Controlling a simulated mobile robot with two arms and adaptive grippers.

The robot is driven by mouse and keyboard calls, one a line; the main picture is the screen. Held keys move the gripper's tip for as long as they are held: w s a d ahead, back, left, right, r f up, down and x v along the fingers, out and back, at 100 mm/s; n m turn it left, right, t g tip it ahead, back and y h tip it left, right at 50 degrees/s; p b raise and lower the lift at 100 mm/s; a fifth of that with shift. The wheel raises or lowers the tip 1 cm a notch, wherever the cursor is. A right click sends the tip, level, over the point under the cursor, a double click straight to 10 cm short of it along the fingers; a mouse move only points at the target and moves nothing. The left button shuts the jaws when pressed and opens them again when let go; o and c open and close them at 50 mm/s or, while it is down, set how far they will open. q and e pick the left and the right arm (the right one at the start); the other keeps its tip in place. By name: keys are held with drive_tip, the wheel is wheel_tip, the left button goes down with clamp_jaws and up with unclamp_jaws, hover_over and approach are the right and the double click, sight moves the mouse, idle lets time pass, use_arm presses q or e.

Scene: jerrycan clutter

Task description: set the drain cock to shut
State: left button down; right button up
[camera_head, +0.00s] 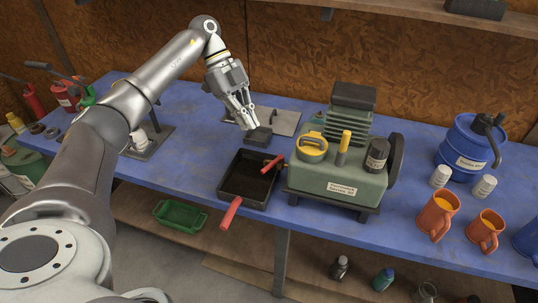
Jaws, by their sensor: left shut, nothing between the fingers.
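The green-grey pump (335,182) stands on the blue bench, right of centre. A red lever (273,163) sticks out from its lower left side, over the black drain pan (262,204); I take it to be the drain cock's handle. The lever slants down to the left; the cock's body is too small to make out. A second red handle (231,212) reaches over the bench's front edge from the pan's near side. My left gripper (248,126) is shut and empty, behind the pan and left of the pump, apart from the lever. My right gripper is out of view.
A small dark block (258,136) sits close by my left fingertips, in front of a grey plate (286,122). Orange jugs (438,215), white-capped bottles and a blue drum (462,150) stand at the right. Red cans and other clutter are at the left. A green tray (180,215) lies below.

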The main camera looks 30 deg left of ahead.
use_arm(q)
drive_tip(key=p, duration=0.2)
approach(271, 164)
drive_tip(key=s+d+f, duration=0.2)
drive_tip(key=d+f, duration=0.2)
drive_tip(key=shift+s+d+f, duration=0.15)
drive_tip(key=shift+s+f, duration=0.1)
drive_tip(key=shift+f, duration=0.4)
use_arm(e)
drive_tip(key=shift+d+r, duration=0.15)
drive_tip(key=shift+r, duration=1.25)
